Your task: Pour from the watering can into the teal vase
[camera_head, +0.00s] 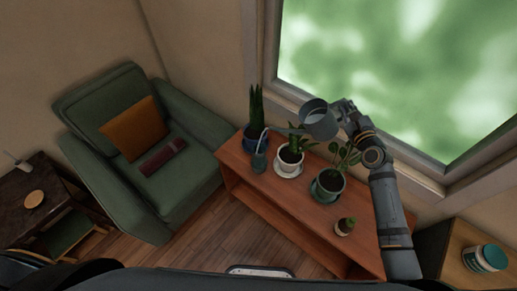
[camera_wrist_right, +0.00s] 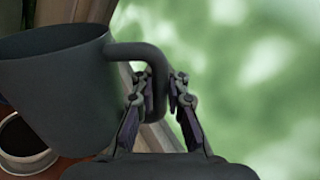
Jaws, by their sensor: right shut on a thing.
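The grey watering can (camera_head: 320,121) is held in the air above the back of the wooden plant table, near the window. My right gripper (camera_wrist_right: 163,95) is shut on the can's handle, with the can's body (camera_wrist_right: 65,90) at left in the wrist view. A small teal vessel (camera_head: 259,162) with a pale curved piece stands at the table's left part, apart from the can. A teal pot (camera_head: 326,188) holds a leafy plant. My left gripper is out of view.
A white pot (camera_head: 290,160) on a saucer, a blue pot (camera_head: 250,140) with tall leaves and a small cactus pot (camera_head: 345,226) share the wooden table (camera_head: 285,207). A green armchair (camera_head: 150,170) stands left; the window (camera_head: 400,70) is behind.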

